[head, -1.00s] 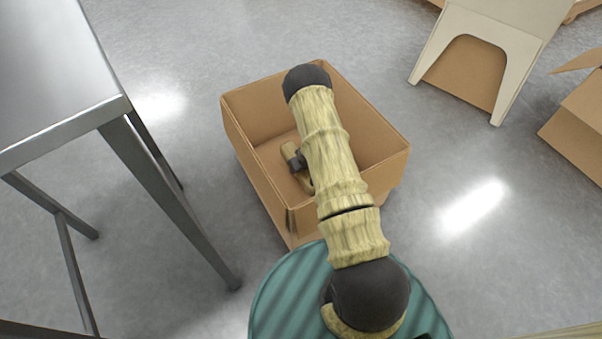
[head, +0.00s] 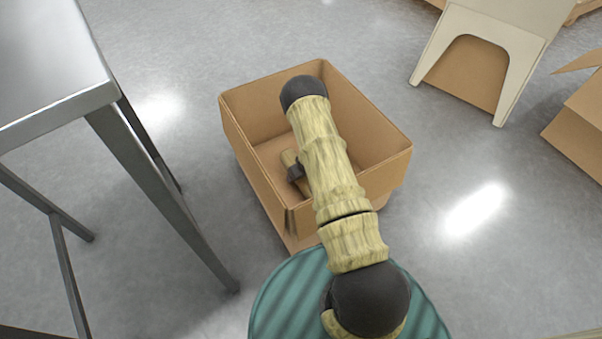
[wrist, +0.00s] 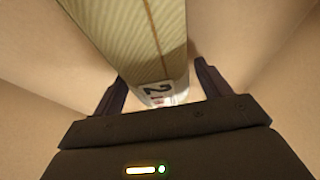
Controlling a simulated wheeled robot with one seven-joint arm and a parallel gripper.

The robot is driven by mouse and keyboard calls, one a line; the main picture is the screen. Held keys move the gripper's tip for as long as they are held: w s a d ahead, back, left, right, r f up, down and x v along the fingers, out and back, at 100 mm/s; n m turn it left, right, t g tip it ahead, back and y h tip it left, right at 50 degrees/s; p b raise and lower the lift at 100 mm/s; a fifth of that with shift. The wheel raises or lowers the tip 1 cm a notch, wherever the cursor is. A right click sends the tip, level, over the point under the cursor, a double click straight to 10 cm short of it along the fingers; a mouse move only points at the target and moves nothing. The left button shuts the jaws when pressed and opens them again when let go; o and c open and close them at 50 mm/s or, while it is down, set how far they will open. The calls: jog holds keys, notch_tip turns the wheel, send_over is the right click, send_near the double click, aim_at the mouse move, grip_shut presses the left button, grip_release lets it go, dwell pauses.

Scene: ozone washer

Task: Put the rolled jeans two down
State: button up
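A long khaki, finely ribbed piece with a seam line and a white label marked 2, apparently the rolled jeans two (wrist: 140,35), runs from the top of the wrist view down between the dark fingers of my gripper (wrist: 160,78). The fingers stand apart, one on each side of it. I cannot tell whether they press on it. An open cardboard box (head: 385,165) surrounds the hand in the head view, and cardboard fills both sides of the wrist view. My forearm hides much of the box's inside and most of the hand.
A steel table (head: 50,45) stands at the left. A pale stool-like piece (head: 508,22) is at the upper right, and another cardboard box (head: 580,130) is at the right edge. Grey floor (head: 455,150) lies clear right of the open box.

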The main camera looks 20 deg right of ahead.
jog(key=shift+r, duration=0.1)
jog(key=p+v, duration=0.6)
jog(key=v, duration=0.5)
jog(key=shift+s+r+p, duration=0.15)
jog(key=shift+r+p, duration=0.2)
jog(key=shift+s+r, duration=0.15)
jog(key=shift+d, duration=0.1)
